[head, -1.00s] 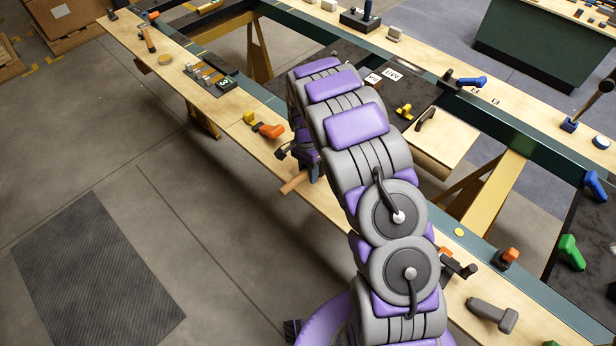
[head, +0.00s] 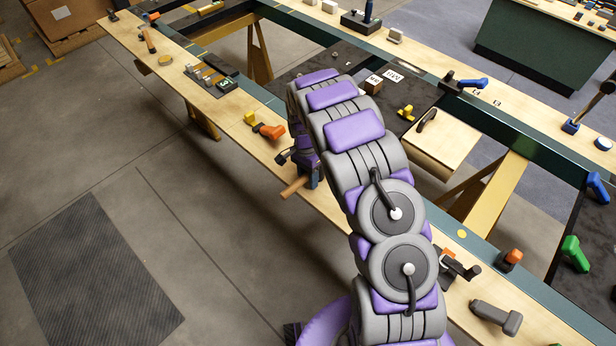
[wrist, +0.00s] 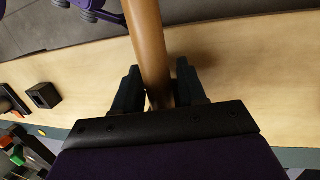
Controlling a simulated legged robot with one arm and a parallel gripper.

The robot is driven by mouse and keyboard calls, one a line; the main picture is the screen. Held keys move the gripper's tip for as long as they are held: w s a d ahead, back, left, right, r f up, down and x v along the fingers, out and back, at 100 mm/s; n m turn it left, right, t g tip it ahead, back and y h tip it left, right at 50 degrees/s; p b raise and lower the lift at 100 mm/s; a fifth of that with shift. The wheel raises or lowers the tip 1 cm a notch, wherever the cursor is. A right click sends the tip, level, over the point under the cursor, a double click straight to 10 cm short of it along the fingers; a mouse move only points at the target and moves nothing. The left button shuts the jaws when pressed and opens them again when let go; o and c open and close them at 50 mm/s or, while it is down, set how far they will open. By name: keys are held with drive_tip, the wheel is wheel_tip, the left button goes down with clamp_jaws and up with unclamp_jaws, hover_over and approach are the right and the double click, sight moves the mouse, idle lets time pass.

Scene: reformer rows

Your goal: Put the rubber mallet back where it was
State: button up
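The rubber mallet shows only by its light wooden handle (head: 295,187), which sticks out past the near edge of the long wooden bench. My gripper (head: 309,176) is at that bench edge, mostly behind my own arm. In the wrist view the round handle (wrist: 148,45) runs between the two dark fingers of my gripper (wrist: 158,88), which are closed around it. The mallet's head is hidden in both views. Whether the mallet touches the bench cannot be told.
The wooden bench top (head: 340,222) is narrow. An orange-handled tool (head: 270,131) lies to the left of my gripper. A grey mallet-like tool (head: 496,317) and an orange-topped tool (head: 511,259) are at the right. The floor in front is open, with a dark ribbed mat (head: 95,270).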

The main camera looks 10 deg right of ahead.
drive_tip(key=shift+o, duration=1.3)
drive_tip(key=shift+d, duration=0.1)
drive_tip(key=p+v, duration=0.2)
drive_tip(key=v, duration=1)
drive_tip(key=s+d+r+n, duration=0.4)
drive_tip(key=s+r, duration=1.2)
drive_tip(key=s+r+n, duration=0.1)
drive_tip(key=s+n, duration=0.2)
drive_tip(key=s, duration=1)
drive_tip(key=s+r+n+t, duration=0.1)
drive_tip(key=s+n, duration=0.3)
drive_tip(key=s, duration=0.9)
drive_tip(key=shift+s+a+r, duration=0.2)
drive_tip(key=shift+a+r, duration=0.05)
drive_tip(key=shift+r, duration=0.6)
